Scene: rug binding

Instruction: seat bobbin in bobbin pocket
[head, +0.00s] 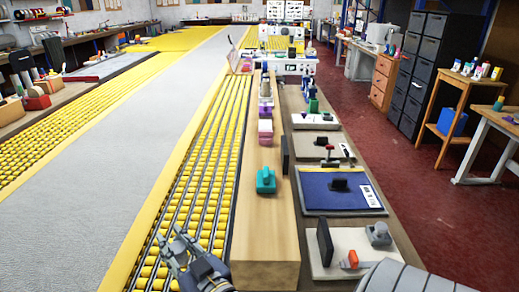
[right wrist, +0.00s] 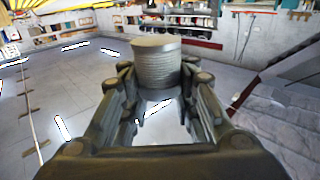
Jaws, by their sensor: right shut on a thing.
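In the right wrist view, a ribbed olive-grey bobbin (right wrist: 157,68) stands between the fingertips of my right gripper (right wrist: 155,90), which is shut on it. The bobbin's flat end shows; the fingers cover parts of its sides. I cannot pick out a bobbin pocket for certain. A white machine (head: 290,64) stands at the far end of the bench.
A teal block (head: 265,181) sits on the wooden rail (head: 265,225). Beside it are a blue mat (head: 320,200) and a pale plate (head: 335,266) bearing black, orange and grey fittings. A ribbed grey shape (head: 410,280) fills the lower right; its identity is unclear. Yellow rollers (head: 205,160) run along the left.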

